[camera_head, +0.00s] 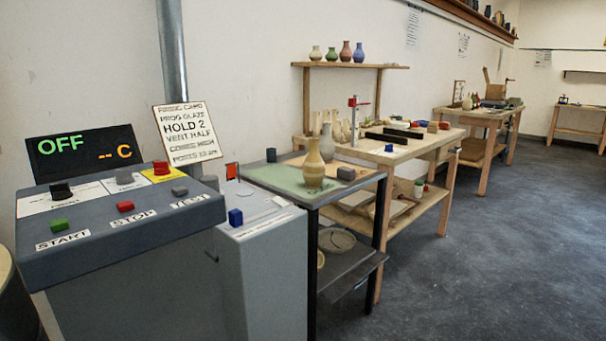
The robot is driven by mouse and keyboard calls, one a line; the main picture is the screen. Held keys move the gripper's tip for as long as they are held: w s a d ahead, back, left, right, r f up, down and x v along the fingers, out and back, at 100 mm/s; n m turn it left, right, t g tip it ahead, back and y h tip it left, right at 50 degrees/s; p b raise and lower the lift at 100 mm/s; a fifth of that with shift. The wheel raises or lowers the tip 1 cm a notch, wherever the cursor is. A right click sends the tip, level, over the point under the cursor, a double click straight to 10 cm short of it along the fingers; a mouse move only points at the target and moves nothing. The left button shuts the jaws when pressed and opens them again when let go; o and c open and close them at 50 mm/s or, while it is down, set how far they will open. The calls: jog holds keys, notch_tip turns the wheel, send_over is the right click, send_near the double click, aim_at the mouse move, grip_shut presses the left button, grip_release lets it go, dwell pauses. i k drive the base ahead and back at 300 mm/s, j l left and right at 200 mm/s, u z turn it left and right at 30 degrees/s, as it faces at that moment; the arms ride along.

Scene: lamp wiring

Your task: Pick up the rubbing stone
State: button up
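A small dark grey block (346,173), which looks like the rubbing stone, lies on the near black-framed table (352,190), close to its right side. It sits to the right of a tan vase (313,165) and apart from it. At this size I cannot be sure that the block is the stone. My gripper is not in view.
A grey control panel (92,238) with buttons and a sign (187,131) fills the left front. A grey cabinet (262,270) stands between it and the table. Wooden workbenches (425,147) line the wall beyond. The floor (480,260) at right is clear.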

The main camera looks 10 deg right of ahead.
aim_at(347, 173)
jog(key=i+l+u, duration=0.25)
jog(key=l+u, duration=0.3)
jog(key=i+l+u, duration=0.1)
jog(key=l+u, duration=0.15)
jog(key=i+l+u, duration=0.15)
jog(key=l, duration=0.5)
jog(key=l+u, duration=0.15)
jog(key=l, duration=0.5)
jog(key=i+l, duration=0.1)
jog(key=l, duration=1.3)
jog(key=i+l, duration=0.15)
jog(key=l, duration=0.55)
jog(key=i, duration=0.5)
